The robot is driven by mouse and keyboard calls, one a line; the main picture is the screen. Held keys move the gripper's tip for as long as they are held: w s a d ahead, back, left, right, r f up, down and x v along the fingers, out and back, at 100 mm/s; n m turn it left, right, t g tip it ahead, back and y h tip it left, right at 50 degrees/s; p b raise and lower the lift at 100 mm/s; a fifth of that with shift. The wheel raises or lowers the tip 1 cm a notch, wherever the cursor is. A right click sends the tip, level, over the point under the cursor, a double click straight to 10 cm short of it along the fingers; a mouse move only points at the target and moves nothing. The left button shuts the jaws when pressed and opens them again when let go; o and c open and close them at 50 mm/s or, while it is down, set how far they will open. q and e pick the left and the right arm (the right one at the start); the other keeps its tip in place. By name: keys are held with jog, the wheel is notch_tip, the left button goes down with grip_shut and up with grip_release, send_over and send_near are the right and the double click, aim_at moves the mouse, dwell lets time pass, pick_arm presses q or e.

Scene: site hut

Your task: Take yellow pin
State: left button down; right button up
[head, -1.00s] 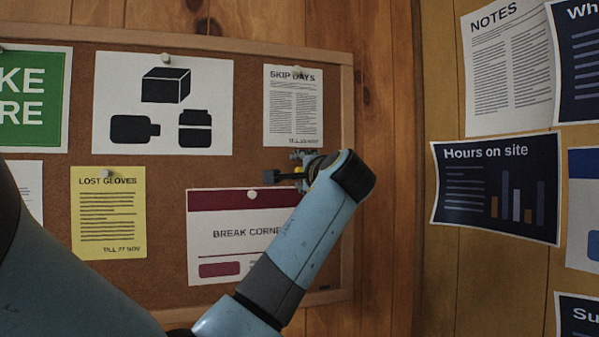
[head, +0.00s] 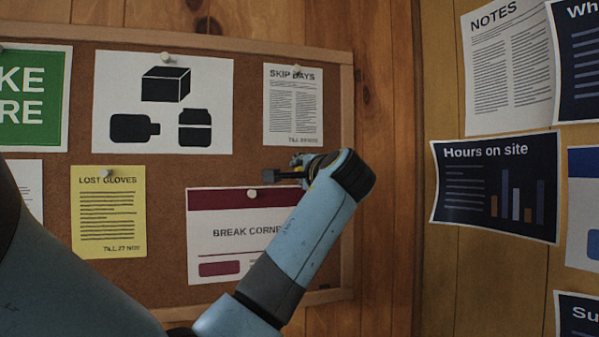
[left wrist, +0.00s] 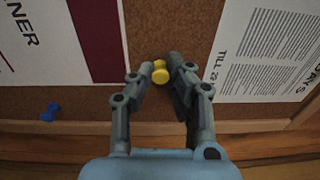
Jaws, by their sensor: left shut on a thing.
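The yellow pin (left wrist: 160,73) shows in the left wrist view, between the two fingertips of my left gripper (left wrist: 161,67). The gripper is shut on it. The pin is at the cork board (left wrist: 165,30), in the bare strip between two sheets; whether its point is still in the cork is hidden. In the head view my left gripper (head: 302,161) is small and partly hidden by my own wrist, just below the SKIP DAYS sheet (head: 293,118). My right gripper is not in view.
A blue pin (left wrist: 47,113) sits on the cork near the frame (left wrist: 255,127). The BREAK CORNER sheet (head: 225,245) is below the gripper. A yellow LOST GLOVES sheet (head: 108,215) hangs to the left. The right wall carries several papers, such as Hours on site (head: 480,185).

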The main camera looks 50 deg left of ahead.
pick_arm(q)
jog(key=shift+d, duration=0.15)
jog(key=shift+p+v, duration=0.45)
jog(key=shift+v, duration=1.7)
jog(key=shift+s+r, duration=0.1)
jog(key=shift+s+d+r+p, duration=0.4)
jog(key=shift+d+r+p, duration=0.05)
jog(key=shift+d, duration=0.3)
jog(key=shift+s+d+r+p, duration=0.4)
jog(key=shift+d+r+p, duration=0.1)
jog(key=shift+d, duration=0.2)
jog(key=shift+s+d+r+p, duration=0.35)
jog(key=shift+d+r+p, duration=0.1)
jog(key=shift+d, duration=0.3)
